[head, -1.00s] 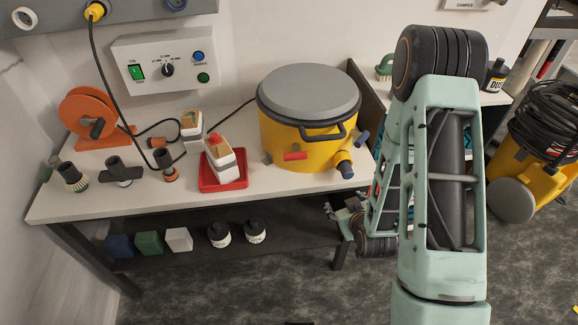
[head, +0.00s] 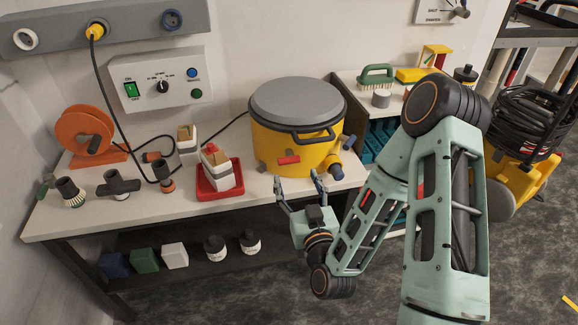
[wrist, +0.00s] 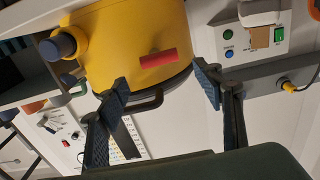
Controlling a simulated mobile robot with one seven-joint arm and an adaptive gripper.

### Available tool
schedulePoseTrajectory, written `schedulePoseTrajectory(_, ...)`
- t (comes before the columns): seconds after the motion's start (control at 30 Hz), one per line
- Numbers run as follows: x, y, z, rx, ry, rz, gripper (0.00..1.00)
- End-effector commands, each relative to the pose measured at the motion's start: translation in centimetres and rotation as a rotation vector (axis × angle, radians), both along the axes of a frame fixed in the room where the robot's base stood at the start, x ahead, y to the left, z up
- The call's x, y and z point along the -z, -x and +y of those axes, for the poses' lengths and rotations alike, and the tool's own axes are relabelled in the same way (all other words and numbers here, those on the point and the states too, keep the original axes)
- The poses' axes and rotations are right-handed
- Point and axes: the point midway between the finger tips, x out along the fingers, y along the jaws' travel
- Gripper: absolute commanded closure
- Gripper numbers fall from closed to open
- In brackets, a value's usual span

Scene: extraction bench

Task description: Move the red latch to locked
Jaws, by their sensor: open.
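The red latch (head: 288,160) is a short red bar on the front of the yellow drum (head: 262,148), under its grey lid. It lies nearly level in the head view. In the wrist view the latch (wrist: 158,58) shows on the yellow wall, between and beyond the fingers. My gripper (head: 299,182) is open and empty, in front of the drum and just below the latch in the head view. It also shows in the wrist view (wrist: 162,82), its fingers apart and not touching the latch. No locked mark is readable.
A black handle (head: 312,138) sticks out above the latch. A blue-ended port (head: 336,172) is at its right. A red tray (head: 216,192) with a filter stands to the left. The bench's front edge runs beneath my gripper, above a lower shelf (head: 190,272).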

Motion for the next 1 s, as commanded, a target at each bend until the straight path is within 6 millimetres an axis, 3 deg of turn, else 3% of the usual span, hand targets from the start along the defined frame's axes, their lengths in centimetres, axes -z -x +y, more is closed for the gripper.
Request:
schedulePoseTrajectory(0.57, 0.5, -3.1, 0.8, 0.001, 0.003, -0.003, 0.39)
schedulePoseTrajectory(0.8, 0.0, -6.9, 1.9, 0.002, 0.000, 0.001, 0.39)
schedulePoseTrajectory(1.0, 0.0, -8.1, 2.3, 0.001, 0.002, 0.002, 0.39)
